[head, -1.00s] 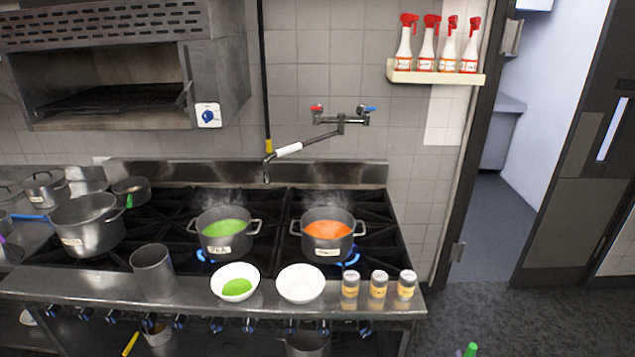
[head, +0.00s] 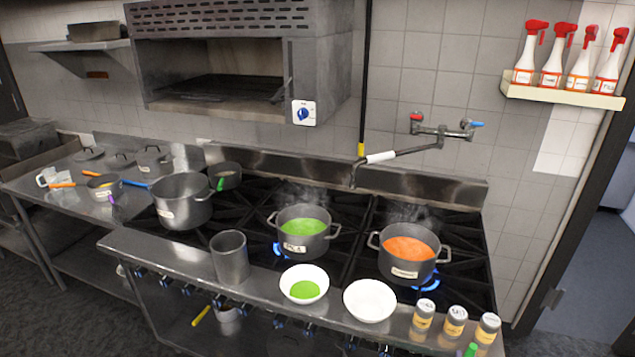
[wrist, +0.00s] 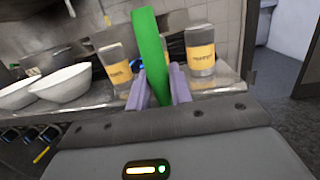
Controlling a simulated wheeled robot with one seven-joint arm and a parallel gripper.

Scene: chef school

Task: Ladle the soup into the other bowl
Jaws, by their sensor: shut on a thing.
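A white bowl (head: 304,271) with a little green soup (head: 304,290) stands on the stove's front ledge. An empty-looking white bowl (head: 369,300) stands just right of it. Behind them, a grey pot (head: 316,250) of green soup and another pot (head: 425,267) of orange soup steam on the burners. In the wrist view, my gripper (wrist: 160,86) is shut on a green handle (wrist: 150,50), which looks like the ladle's; its scoop is out of view. Both bowls are left of my gripper there. In the head view, only a green tip (head: 471,349) shows at the bottom edge.
Several labelled shakers (head: 455,322) stand right of the bowls on the ledge. A metal cylinder (head: 230,257) stands to their left. A large pot (head: 182,203) is on the left burners. A faucet (head: 400,152) reaches out over the back of the stove.

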